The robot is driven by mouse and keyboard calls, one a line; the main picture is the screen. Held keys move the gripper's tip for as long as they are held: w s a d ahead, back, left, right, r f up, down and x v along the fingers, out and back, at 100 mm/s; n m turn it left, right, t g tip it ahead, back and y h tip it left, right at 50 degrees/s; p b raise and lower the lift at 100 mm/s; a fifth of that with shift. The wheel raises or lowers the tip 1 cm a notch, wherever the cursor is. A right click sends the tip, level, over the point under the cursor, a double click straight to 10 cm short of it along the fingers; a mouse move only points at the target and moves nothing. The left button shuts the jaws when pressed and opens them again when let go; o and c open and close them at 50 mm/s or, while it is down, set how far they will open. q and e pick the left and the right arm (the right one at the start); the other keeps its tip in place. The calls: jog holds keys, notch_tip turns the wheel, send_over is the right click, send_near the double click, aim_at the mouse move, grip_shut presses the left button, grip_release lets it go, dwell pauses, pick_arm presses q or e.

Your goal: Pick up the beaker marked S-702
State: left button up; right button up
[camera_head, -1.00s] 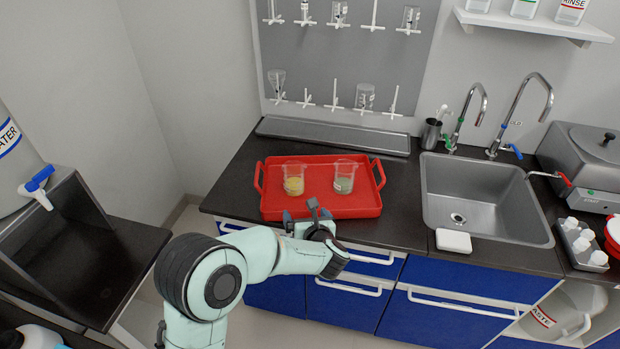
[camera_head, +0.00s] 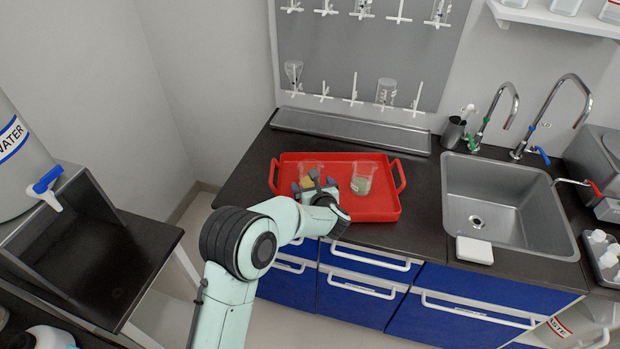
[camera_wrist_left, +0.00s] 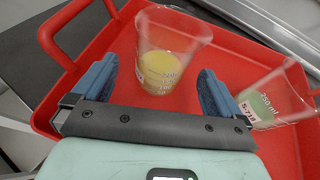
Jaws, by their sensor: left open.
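Two clear glass beakers stand in a red tray (camera_head: 385,205). The left beaker (camera_head: 312,167) holds yellow contents; in the left wrist view this beaker (camera_wrist_left: 170,55) shows volume marks and no readable sample mark. My right gripper is not in view.
The tray sits on a dark counter (camera_head: 240,180), with a sink (camera_head: 500,205) to the right and a white block (camera_head: 474,250) near its front edge. A metal trough (camera_head: 350,128) and a pegboard with glassware (camera_head: 365,60) stand behind.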

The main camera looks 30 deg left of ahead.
pick_arm(q)
jog(key=p+x, duration=0.2)
jog(key=x, duration=0.3)
jog(key=shift+w, duration=0.35)
jog(key=shift+s, duration=0.15)
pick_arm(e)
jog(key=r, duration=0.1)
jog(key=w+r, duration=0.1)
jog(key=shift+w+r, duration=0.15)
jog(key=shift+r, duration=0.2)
pick_arm(q)
jog(key=c, duration=1.2)
